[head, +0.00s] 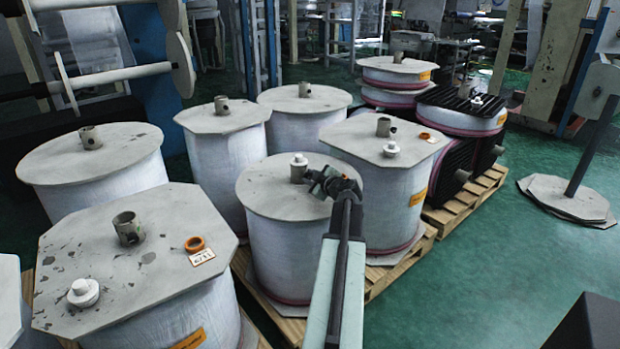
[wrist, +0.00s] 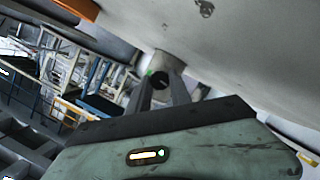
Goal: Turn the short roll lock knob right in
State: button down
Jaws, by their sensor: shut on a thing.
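The short roll (head: 262,190) stands in the middle of the head view, wrapped in white film under a round grey top. A short core stub with a pale cap (head: 298,159) stands up from its top. My gripper (head: 318,182) reaches to the right side of this stub. In the wrist view the stub (wrist: 167,60) hangs from the grey top, and a small dark round lock knob (wrist: 159,79) lies between my fingertips (wrist: 160,84). My gripper is shut on the knob. How deep the knob sits is hard to tell.
Another roll (head: 385,190) stands close to the right of my arm. Green floor (head: 490,270) is clear at the right.

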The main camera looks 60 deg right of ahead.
jog(key=shift+w+d+r+m+y+p, duration=0.1)
jog(key=shift+m+y+p, duration=0.1)
jog(key=shift+m+y, duration=0.3)
jog(key=shift+d+m+y+p, duration=0.1)
jog(key=shift+m+y+p, duration=0.1)
jog(key=shift+m, duration=0.5)
jog(key=m+y, duration=0.2)
jog(key=m, duration=0.1)
jog(key=shift+t, duration=0.4)
jog(key=m, duration=0.1)
jog(key=m+y+b, duration=0.1)
jog(key=m, duration=0.1)
jog(key=shift+d+f+t+y, duration=0.1)
jog(key=shift+f+t+y, duration=0.1)
jog(key=shift+t+y, duration=0.15)
jog(key=shift+m+t+y+b, duration=0.55)
jog(key=shift+m+b, duration=0.4)
jog(key=shift+m, duration=0.65)
jog(key=c, duration=1.2)
grip_release()
jog(key=shift+o, duration=0.2)
